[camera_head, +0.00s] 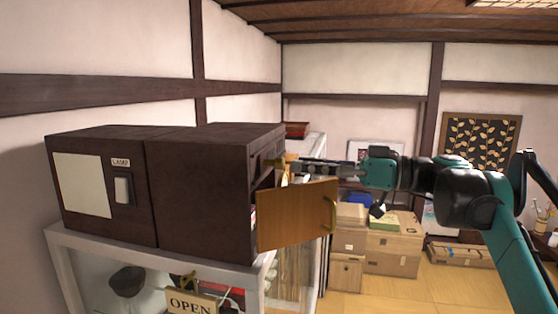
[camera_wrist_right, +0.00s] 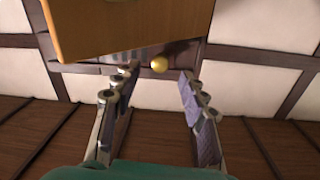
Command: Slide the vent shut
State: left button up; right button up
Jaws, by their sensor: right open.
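The vent (camera_wrist_right: 125,56) shows in the right wrist view as a narrow dark strip with slats, partly covered by the open door. A round brass knob (camera_wrist_right: 159,64) stands beside the slats. My right gripper (camera_wrist_right: 156,82) is open, one finger on each side of the knob's line, with the knob just beyond the fingertips; I cannot tell whether they touch. In the head view my right gripper (camera_head: 294,167) reaches from the right to the upper right face of the dark cabinet (camera_head: 205,190). The vent itself is hard to see there. My left gripper is not in view.
An orange-brown door (camera_head: 290,217) with a brass handle (camera_head: 332,218) hangs open just below my right gripper. A lamp switch (camera_head: 122,190) is on the cabinet's front. The cabinet stands on a glass case (camera_head: 90,248) with an OPEN sign (camera_head: 190,302). Cardboard boxes (camera_head: 395,250) stand behind.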

aim_at(283, 164)
jog(key=x, duration=0.5)
jog(key=shift+w+a+p, duration=0.1)
jog(key=shift+a+p, duration=0.25)
jog(key=shift+p, duration=0.05)
jog(key=shift+d, duration=0.1)
jog(key=shift+c, duration=0.4)
grip_shut()
